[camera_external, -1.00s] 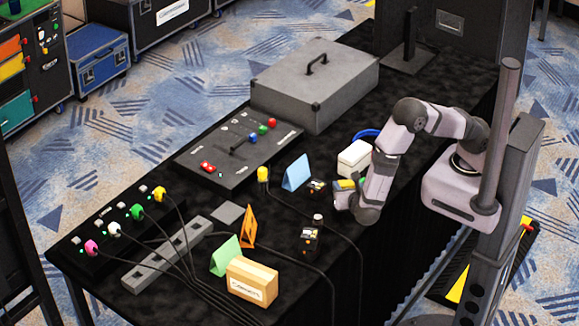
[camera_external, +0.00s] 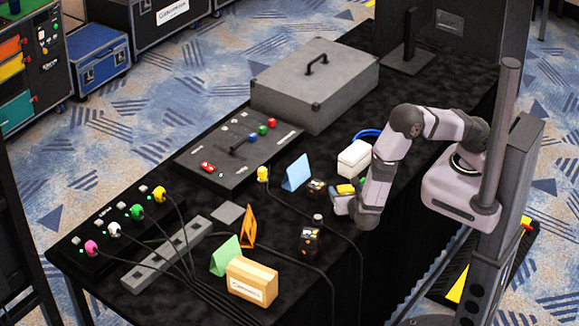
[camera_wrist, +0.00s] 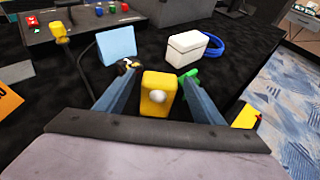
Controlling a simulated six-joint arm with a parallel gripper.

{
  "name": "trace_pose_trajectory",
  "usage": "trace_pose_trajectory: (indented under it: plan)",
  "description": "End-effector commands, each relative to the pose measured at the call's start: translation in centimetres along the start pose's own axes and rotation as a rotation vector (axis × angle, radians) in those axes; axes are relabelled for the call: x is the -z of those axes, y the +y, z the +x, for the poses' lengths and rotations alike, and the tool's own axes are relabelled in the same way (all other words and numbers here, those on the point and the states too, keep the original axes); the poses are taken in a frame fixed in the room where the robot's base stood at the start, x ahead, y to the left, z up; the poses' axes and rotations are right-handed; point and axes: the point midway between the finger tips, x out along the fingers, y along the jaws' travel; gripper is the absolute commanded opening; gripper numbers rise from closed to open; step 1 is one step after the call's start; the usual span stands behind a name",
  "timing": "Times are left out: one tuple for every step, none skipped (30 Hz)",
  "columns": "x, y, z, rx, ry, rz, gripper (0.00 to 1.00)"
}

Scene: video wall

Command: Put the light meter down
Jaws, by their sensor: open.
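The light meter (camera_wrist: 158,92), a yellow block with a white dome, is between the two fingers of my gripper (camera_wrist: 158,73) in the wrist view. My gripper is open, with a gap showing on each side of the meter. In the external view, a yellow block (camera_external: 345,188) that looks like the meter is at table level beside my gripper (camera_external: 340,203). My gripper is low over the dark tabletop and partly hides what is behind it.
A blue folded card (camera_external: 296,173), a white box (camera_external: 355,158) and a small black device (camera_external: 316,188) are close by. Another black device (camera_external: 310,240) is nearer the front. A cable (camera_external: 330,236) crosses the cloth. A green item (camera_wrist: 187,78) is by the right fingertip.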

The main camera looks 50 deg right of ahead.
Motion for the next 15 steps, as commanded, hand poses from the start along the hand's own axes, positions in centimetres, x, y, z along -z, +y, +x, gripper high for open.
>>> trace_pose_trajectory:
  plan:
    - [-0.1,0.0,-0.1,0.000,0.000,0.000,0.62]
    - [-0.2,0.0,-0.1,0.000,0.000,0.000,0.62]
    - [-0.4,0.0,-0.2,0.000,0.000,0.001,0.62]
    - [-0.3,0.0,-0.3,-0.001,0.000,0.001,0.62]
    - [-0.2,0.1,-0.5,-0.003,0.000,0.001,0.62]
    - [-0.1,0.1,-0.9,-0.004,0.000,0.002,0.62]
    - [-0.1,0.1,-1.2,-0.005,0.000,0.002,0.62]
    - [-0.1,0.1,-1.5,-0.004,0.001,0.002,0.62]
    - [0.0,0.1,-2.1,-0.006,0.001,0.002,0.62]
    - [0.0,0.1,-2.5,-0.006,0.001,0.002,0.62]
    - [0.0,0.1,-3.0,-0.005,0.001,0.002,0.62]
    - [0.0,0.2,-3.7,-0.007,0.001,0.003,0.62]
    - [0.1,0.1,-4.2,-0.006,0.002,0.003,0.62]
    - [0.0,0.2,-4.8,-0.007,0.002,0.003,0.62]
    - [0.1,0.1,-5.6,-0.006,0.003,0.003,0.62]
